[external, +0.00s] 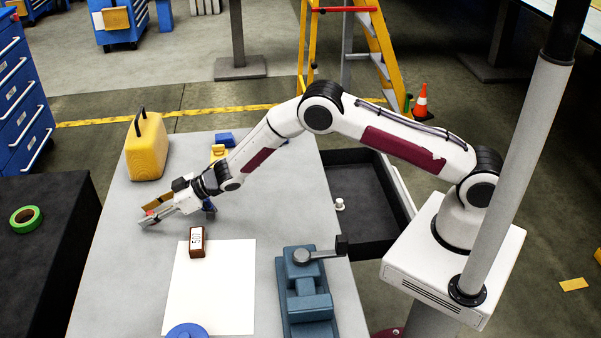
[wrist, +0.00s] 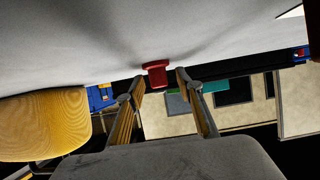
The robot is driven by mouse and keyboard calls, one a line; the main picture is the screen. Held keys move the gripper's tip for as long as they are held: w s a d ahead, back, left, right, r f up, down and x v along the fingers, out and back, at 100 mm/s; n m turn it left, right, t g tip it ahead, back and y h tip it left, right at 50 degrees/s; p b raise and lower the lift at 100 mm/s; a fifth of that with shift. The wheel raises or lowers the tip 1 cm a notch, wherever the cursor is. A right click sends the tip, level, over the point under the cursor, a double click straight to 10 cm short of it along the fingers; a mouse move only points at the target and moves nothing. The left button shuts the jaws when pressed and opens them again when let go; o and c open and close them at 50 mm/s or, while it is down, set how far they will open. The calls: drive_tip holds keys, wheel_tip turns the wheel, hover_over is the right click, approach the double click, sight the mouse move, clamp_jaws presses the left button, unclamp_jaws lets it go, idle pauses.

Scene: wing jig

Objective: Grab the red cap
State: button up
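The red cap (wrist: 156,73) has a wide flange and a narrower body. In the wrist view it is at the upper middle, against the grey tabletop, which shows upside down there. My gripper (wrist: 160,77) is open, with one finger on each side of the cap and a visible gap to each. How deep the cap sits between the fingertips is hard to tell. In the external view my gripper (external: 152,213) is low over the left part of the table, and only a small red bit of the cap (external: 150,213) shows by the fingers.
A yellow canister (external: 146,150) stands behind my gripper; it also shows in the wrist view (wrist: 45,125). A brown labelled block (external: 197,243) lies on a white sheet (external: 210,290) in front. A blue-green vise (external: 306,300) stands at the right. Small blue and yellow parts lie behind the arm.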

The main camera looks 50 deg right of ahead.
sight(151, 212)
idle(0.3)
drive_tip(key=c, duration=0.9)
drive_tip(key=shift+r, duration=5)
